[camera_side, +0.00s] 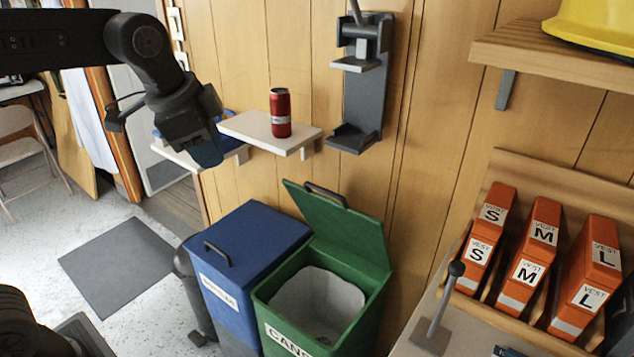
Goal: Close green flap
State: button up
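The green flap (338,222) is the lid of the green bin (368,310) labelled "CANS". It stands open, tilted back toward the wooden wall, with a dark handle (325,195) near its upper edge. The bin's pale liner (318,300) shows inside. My gripper (207,152) is at the upper left, in the air, well above and to the left of the flap and apart from it. Its fingers point down and are too dark and overlapped to tell whether they are open.
A blue bin (245,255) with its lid shut stands left of the green one. A red can (280,113) stands on a wall shelf (245,127) near my gripper. A grey can crusher (360,95) hangs on the wall. Orange vest boxes (535,255) and a lever (440,310) are at right.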

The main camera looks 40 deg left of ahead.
jog(key=w+d+m+g, duration=0.1)
jog(key=w+d+m, duration=0.1)
jog(key=w+m, duration=0.65)
jog(key=m, duration=0.2)
send_near(318, 187)
jog(key=shift+g, duration=0.3)
jog(key=x, duration=0.8)
jog(key=shift+w+f, duration=0.15)
jog(key=shift+w, duration=0.2)
jog(key=shift+c, duration=0.4)
grip_shut()
